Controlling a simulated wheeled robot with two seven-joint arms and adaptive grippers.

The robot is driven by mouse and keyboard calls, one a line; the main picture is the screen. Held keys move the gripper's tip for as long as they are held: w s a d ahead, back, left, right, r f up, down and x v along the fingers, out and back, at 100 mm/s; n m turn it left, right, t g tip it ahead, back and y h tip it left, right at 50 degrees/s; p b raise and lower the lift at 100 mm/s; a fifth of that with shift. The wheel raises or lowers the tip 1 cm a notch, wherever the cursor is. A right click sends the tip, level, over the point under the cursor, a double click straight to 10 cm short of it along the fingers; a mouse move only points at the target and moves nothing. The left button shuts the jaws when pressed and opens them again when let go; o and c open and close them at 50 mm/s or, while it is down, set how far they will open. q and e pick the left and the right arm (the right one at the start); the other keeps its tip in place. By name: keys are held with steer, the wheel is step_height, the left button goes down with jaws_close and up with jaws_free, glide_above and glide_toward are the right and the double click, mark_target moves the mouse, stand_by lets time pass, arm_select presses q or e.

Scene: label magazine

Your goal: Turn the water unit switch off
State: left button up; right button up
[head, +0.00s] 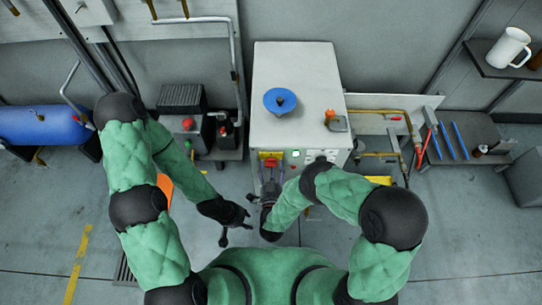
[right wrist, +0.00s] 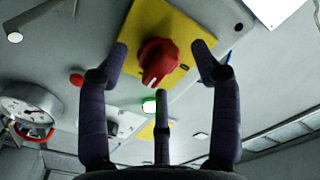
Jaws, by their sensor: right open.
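The water unit switch is a red rotary knob (right wrist: 158,60) on a yellow plate (right wrist: 172,20). It also shows in the head view (head: 270,162) on the front of the white cabinet (head: 297,85). My right gripper (right wrist: 161,70) is open in the right wrist view, its fingers spread to either side of the knob. The fingers look apart from the knob; exact contact cannot be told. In the head view my right gripper (head: 271,176) is right at the cabinet front. My left gripper (head: 236,231) is lower, away from the cabinet, with its fingers apart and empty.
A blue disc (head: 280,101) and a small orange-topped item (head: 331,117) are on the cabinet top. A gauge (right wrist: 25,112) and a lit green button (right wrist: 149,106) are near the knob. A blue tank (head: 42,125) lies at the left. Floor in front is open.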

steer(key=shift+w, duration=0.2)
arm_select(q)
steer(key=shift+w, duration=0.4)
arm_select(e)
steer(key=c, duration=1.1)
